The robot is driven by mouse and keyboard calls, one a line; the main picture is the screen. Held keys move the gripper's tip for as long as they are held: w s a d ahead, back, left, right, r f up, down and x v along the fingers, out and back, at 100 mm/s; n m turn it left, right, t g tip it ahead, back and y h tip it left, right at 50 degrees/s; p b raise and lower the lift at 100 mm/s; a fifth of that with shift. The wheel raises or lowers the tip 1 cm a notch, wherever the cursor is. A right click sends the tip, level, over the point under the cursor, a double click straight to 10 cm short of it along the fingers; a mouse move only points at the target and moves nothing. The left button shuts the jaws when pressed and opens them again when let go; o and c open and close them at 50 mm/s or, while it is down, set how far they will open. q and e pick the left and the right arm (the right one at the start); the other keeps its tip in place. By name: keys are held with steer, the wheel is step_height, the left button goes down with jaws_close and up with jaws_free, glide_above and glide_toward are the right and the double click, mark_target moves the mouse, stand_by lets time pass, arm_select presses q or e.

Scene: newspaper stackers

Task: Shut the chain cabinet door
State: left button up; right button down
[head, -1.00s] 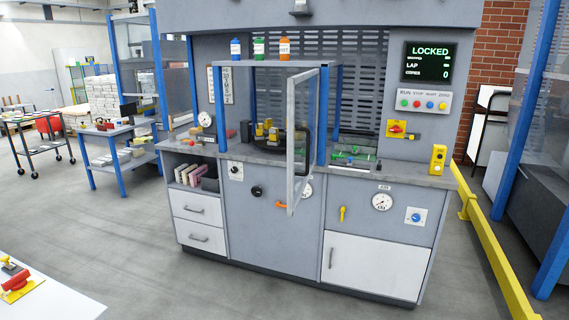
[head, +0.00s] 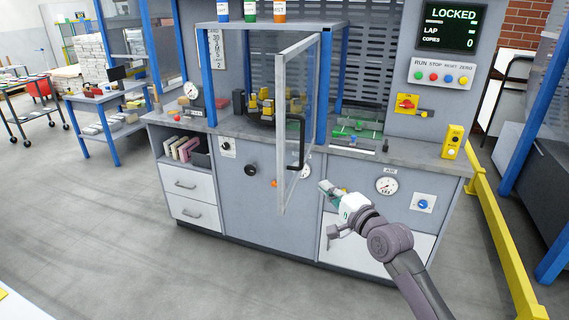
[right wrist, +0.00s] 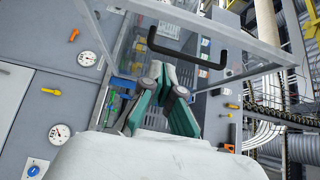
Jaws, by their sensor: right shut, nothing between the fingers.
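A framed clear door (head: 300,105) with a black handle (head: 298,145) stands open, swung out from the machine's glazed enclosure. In the right wrist view, the handle (right wrist: 187,47) and clear pane (right wrist: 250,60) are beyond my fingers. My right gripper (head: 327,188) is shut and empty, below and right of the handle and apart from it; its teal fingers (right wrist: 170,88) show in the right wrist view. A white lower cabinet door (head: 350,250) looks shut, partly hidden by my right arm. No label tells which door is the chain cabinet's. My left gripper is not in view.
A grey counter (head: 420,160) runs along the machine, with gauges and knobs on the front below. A yellow rail (head: 497,230) stands at the right. A side table (head: 105,95) is at the left. The floor in front is clear.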

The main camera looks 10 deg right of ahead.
glide_toward(285, 164)
steer(key=w+d, duration=0.2)
steer(key=w, duration=0.2)
steer(key=w+a+p, duration=0.2)
steer(key=shift+a+r, duration=0.1)
steer(key=shift+a, duration=0.3)
steer(key=shift+w+a, duration=0.15)
steer(key=shift+a, duration=0.2)
steer(key=shift+a, duration=0.1)
